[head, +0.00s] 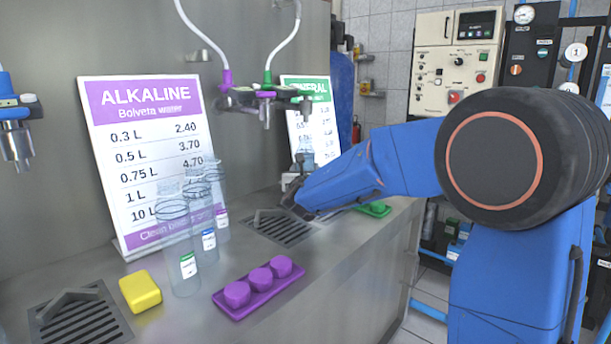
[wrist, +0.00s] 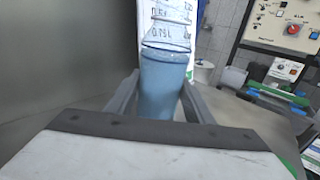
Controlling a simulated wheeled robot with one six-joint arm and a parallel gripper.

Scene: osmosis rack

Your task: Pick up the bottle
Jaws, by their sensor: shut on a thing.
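A clear bottle (wrist: 163,82) stands between the two fingers of my gripper (wrist: 158,95) in the wrist view, and the jaws are shut on it. The bottle looks bluish and upright, and its lower end is hidden behind my gripper body. In the head view the top of this bottle (head: 305,152) shows just above my gripper (head: 292,188), in front of the green-headed sign. Whether its base touches the counter cannot be seen. Several other clear bottles (head: 178,250) with small coloured labels stand in a group on the counter at the left.
A purple tray with purple caps (head: 240,308) and a yellow sponge (head: 140,292) lie on the front counter. A green tray (head: 375,209) lies right of my gripper. Drain grates (head: 283,229) are set in the counter. Taps (head: 262,97) hang above. An ALKALINE sign (head: 150,150) leans behind.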

